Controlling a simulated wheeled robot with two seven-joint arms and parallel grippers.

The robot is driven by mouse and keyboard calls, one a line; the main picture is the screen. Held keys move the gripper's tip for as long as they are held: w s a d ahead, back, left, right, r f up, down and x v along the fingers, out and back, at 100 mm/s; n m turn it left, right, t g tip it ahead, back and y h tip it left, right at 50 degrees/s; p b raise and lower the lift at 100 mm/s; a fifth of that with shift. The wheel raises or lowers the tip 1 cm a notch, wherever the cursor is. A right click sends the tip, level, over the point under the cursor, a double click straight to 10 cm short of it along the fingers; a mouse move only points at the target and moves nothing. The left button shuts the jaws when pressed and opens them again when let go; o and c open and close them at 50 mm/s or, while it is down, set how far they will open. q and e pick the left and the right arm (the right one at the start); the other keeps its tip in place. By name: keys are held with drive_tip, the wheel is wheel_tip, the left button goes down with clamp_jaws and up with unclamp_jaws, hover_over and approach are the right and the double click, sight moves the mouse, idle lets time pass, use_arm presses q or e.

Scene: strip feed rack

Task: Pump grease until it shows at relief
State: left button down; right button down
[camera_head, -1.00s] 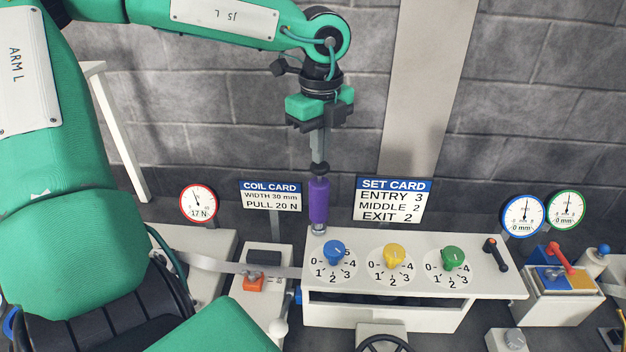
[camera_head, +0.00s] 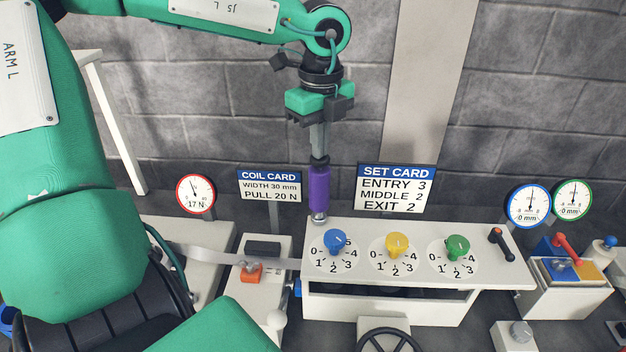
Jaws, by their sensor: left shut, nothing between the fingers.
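A purple cylinder (camera_head: 319,190), which looks like the grease pump, stands upright at the back left of the white rack (camera_head: 490,285), with a small grey metal foot below it. A black cap (camera_head: 319,161) is on its top. My left gripper (camera_head: 319,152) points straight down over the cylinder. Its grey fingers are shut with nothing between them, and the tips are at or just above the cap; I cannot tell whether they touch. I cannot make out a relief opening or any grease. My right gripper is not in view.
Blue (camera_head: 335,242), yellow (camera_head: 397,244) and green (camera_head: 457,246) knobs and a black lever (camera_head: 502,243) are on the rack top. A coil card (camera_head: 269,186) and a set card (camera_head: 396,187) stand behind. A metal strip (camera_head: 205,256) enters from the left.

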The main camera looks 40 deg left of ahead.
use_arm(q)
drive_tip(key=shift+r, duration=0.15)
drive_tip(key=shift+r+p, duration=0.7)
drive_tip(key=shift+r, duration=0.6)
drive_tip(key=shift+f, duration=0.15)
drive_tip(key=shift+f+b, duration=0.6)
drive_tip(key=shift+b, duration=0.45)
